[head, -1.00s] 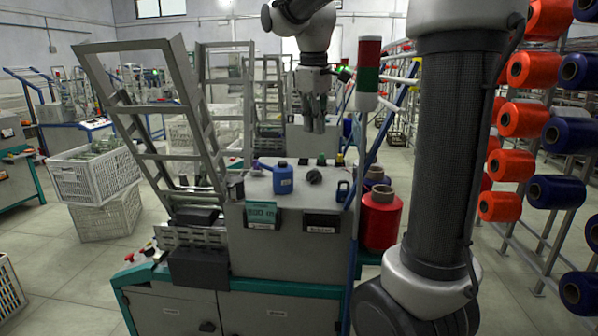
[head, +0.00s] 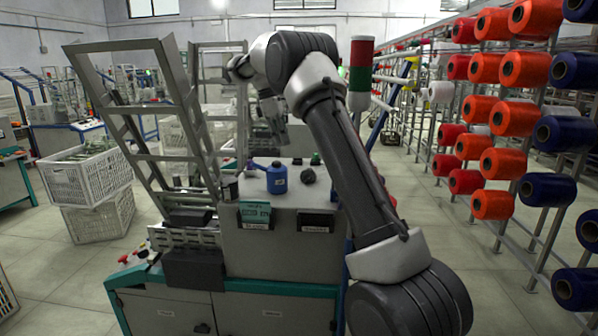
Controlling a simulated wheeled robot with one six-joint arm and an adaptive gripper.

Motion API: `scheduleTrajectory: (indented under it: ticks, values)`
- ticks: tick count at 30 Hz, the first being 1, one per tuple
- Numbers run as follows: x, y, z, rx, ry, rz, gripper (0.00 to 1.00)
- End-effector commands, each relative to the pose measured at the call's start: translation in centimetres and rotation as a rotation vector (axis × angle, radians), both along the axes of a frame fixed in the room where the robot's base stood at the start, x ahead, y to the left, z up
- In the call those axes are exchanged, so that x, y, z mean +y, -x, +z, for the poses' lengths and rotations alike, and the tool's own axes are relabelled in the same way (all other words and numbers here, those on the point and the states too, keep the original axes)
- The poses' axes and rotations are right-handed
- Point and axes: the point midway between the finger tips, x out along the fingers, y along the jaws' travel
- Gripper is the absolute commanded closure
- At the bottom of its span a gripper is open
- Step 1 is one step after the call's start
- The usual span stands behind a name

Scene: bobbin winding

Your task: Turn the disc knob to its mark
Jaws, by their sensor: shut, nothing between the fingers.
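A dark, round, knob-like piece (head: 308,175) sits on top of the grey machine (head: 270,250), right of a blue bottle (head: 277,179). It may be the disc knob; it is too small to make out a mark or its angle. My gripper (head: 277,140) hangs above and behind the machine top, up and left of that piece and apart from it. Its fingers are small and dark in this view, closed and holding nothing. My arm crosses the right side of the machine and hides part of its top.
A teal display (head: 254,214) and a dark label panel (head: 315,222) are on the machine front. A tilted grey frame (head: 135,110) rises at left. A red-green signal tower (head: 361,75) stands behind my arm. Spool racks (head: 500,120) fill the right; floor between is clear.

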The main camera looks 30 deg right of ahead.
Motion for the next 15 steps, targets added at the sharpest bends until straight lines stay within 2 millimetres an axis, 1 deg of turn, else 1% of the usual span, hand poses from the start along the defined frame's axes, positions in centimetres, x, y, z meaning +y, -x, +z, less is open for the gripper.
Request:
scheduleTrajectory:
  ticks: [5,12,14,15]
  values:
    - [-0.7,0.6,-2.9,0.003,-0.001,-0.001,1.0]
    - [-1.8,1.4,-8.0,0.003,-0.001,-0.003,1.0]
    - [-2.0,1.6,-9.1,0.002,-0.001,-0.003,1.0]
    - [-2.7,1.9,-9.3,0.0,-0.001,-0.004,1.0]
